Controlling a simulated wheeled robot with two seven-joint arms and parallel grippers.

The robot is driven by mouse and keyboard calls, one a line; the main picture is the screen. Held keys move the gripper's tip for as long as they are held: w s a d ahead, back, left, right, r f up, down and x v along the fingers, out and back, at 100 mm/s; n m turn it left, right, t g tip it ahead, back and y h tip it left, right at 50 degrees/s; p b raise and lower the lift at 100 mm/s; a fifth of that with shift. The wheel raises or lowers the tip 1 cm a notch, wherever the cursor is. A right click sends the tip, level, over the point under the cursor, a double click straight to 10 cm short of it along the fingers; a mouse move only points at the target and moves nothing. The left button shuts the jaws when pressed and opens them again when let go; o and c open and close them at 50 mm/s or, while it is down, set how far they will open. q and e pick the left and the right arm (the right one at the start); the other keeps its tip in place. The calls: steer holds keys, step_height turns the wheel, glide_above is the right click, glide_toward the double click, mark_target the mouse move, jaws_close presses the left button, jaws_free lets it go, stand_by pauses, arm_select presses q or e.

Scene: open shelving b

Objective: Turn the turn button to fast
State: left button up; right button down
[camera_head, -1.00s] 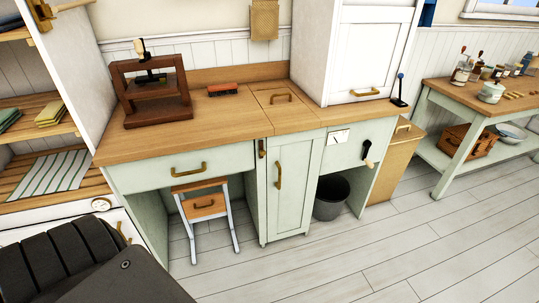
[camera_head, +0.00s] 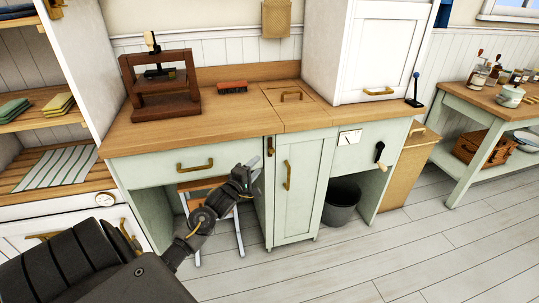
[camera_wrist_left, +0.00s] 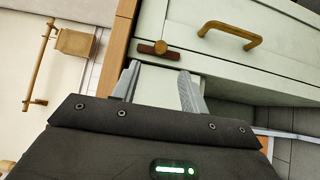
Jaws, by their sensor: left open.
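The turn button (camera_head: 270,146) is a small brown bar at the upper left edge of the narrow pale green cabinet door (camera_head: 302,190). In the left wrist view the turn button (camera_wrist_left: 146,47) shows a round brass knob on it, and its bar runs along the door's edge, upright in the head view. My left gripper (camera_head: 252,168) is in front of the cabinet, just below and left of the button. In the left wrist view its open, empty fingers (camera_wrist_left: 158,85) point at the button, apart from it. My right gripper is out of view.
The door's brass handle (camera_wrist_left: 230,36) is close beside the button. The wooden worktop (camera_head: 235,110) overhangs above. A drawer with a brass handle (camera_head: 195,165) and a small stool (camera_head: 205,185) are left of the cabinet. A crank (camera_head: 380,153) and grey bin (camera_head: 342,203) are to the right.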

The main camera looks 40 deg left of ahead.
mark_target(271, 152)
arm_select(q)
steer(key=w, duration=0.3)
steer(key=w+a, duration=0.1)
steer(key=w, duration=0.5)
steer(key=shift+w+a, duration=0.1)
steer(key=shift+a, duration=0.25)
steer(key=shift+w+a+b, duration=0.1)
steer(key=shift+w+b, duration=0.2)
steer(key=shift+w, duration=0.35)
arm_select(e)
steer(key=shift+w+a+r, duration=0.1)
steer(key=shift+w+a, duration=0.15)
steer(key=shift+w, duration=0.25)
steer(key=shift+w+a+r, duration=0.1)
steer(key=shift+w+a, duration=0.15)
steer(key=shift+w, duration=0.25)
arm_select(q)
steer(key=shift+c, duration=0.4)
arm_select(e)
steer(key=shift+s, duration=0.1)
arm_select(q)
steer(key=c, duration=0.9)
steer(key=shift+o, duration=0.2)
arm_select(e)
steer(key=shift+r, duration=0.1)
